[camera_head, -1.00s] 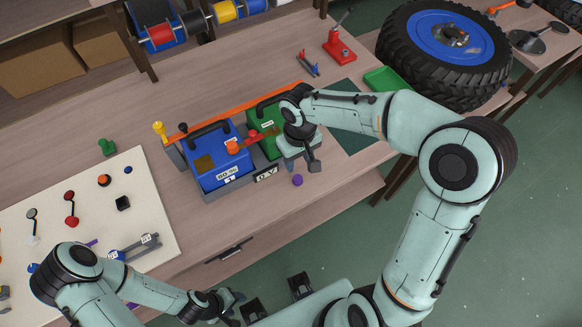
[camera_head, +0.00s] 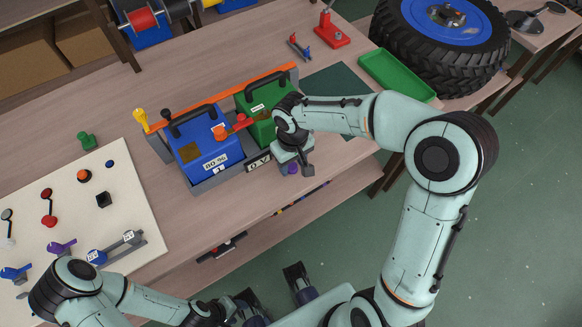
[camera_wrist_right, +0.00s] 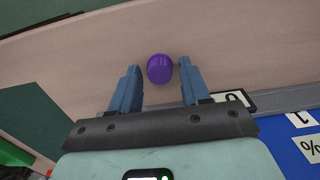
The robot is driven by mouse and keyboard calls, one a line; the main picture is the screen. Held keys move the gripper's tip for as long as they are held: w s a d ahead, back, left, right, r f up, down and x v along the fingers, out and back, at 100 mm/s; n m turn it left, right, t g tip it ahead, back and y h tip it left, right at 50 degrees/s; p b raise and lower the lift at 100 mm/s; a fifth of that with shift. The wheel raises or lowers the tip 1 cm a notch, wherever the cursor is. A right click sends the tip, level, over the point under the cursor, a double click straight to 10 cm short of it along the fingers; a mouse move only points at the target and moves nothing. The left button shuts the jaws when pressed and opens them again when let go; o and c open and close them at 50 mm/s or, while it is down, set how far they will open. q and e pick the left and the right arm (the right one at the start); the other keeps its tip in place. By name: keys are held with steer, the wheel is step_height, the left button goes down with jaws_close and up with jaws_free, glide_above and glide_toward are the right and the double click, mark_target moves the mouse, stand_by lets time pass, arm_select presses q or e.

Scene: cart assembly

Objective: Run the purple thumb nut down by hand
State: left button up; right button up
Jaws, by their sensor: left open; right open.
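The purple thumb nut (camera_wrist_right: 160,69) shows in the right wrist view between and just beyond the fingertips of my right gripper (camera_wrist_right: 157,76). The gripper is open, with a gap visible on both sides of the nut. What the nut sits on is hidden. My left gripper (camera_head: 240,305) is open and empty, low in the head view, away from the nut.
A blue battery box (camera_head: 197,150) and a green box (camera_head: 247,100) stand in a grey tray behind the nut. A label plate (camera_wrist_right: 235,98) is beside my right fingers. A pale board (camera_head: 135,185) with several levers and knobs lies left. A green tray (camera_head: 400,78) is at right.

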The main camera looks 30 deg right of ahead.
mark_target(292, 166)
jaws_close()
steer(key=shift+r+p, duration=1.65)
steer(key=shift+r, duration=0.6)
steer(key=shift+f, duration=0.1)
